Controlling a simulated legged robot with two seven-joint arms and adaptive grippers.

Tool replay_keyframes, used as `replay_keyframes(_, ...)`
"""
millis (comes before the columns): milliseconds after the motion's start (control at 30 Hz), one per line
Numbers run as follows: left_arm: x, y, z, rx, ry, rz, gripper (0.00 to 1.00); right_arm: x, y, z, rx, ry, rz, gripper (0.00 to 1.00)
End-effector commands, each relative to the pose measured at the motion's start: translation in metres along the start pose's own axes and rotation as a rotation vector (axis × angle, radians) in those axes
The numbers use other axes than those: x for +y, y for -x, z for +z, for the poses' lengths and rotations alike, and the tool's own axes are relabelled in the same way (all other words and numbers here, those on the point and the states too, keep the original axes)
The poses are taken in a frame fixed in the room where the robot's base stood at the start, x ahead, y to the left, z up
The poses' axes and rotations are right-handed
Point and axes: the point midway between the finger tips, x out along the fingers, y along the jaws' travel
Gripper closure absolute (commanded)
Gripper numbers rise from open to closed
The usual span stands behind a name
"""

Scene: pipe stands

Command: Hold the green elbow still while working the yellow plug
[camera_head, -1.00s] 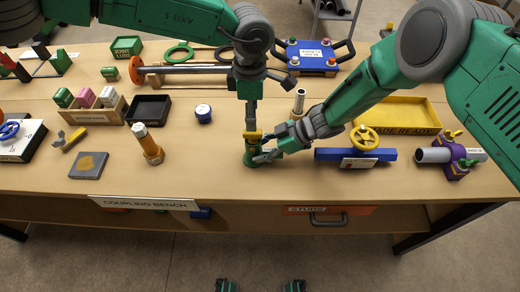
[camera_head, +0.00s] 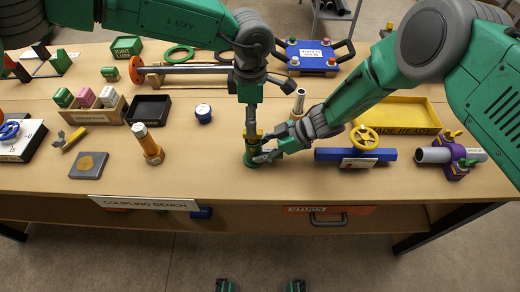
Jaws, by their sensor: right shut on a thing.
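The green elbow (camera_head: 251,160) stands on the bench near its middle. The yellow plug (camera_head: 253,135) sits at its top, mostly hidden by my grippers. My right gripper (camera_head: 263,155) comes in from the right and is shut on the green elbow. My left gripper (camera_head: 251,124) points straight down from above onto the yellow plug. Its fingers are small and dark here, so whether they are closed on the plug is not clear.
The bench front (camera_head: 250,182) is clear.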

Motion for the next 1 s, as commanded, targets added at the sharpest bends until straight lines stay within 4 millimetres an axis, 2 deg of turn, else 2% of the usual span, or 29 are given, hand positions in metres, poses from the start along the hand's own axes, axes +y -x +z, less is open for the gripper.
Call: replay_keyframes(1000,0.000,-0.051,0.000,0.001,0.000,-0.001,0.34,0.000,0.000,0.000,0.000,0.000,0.000,0.97)
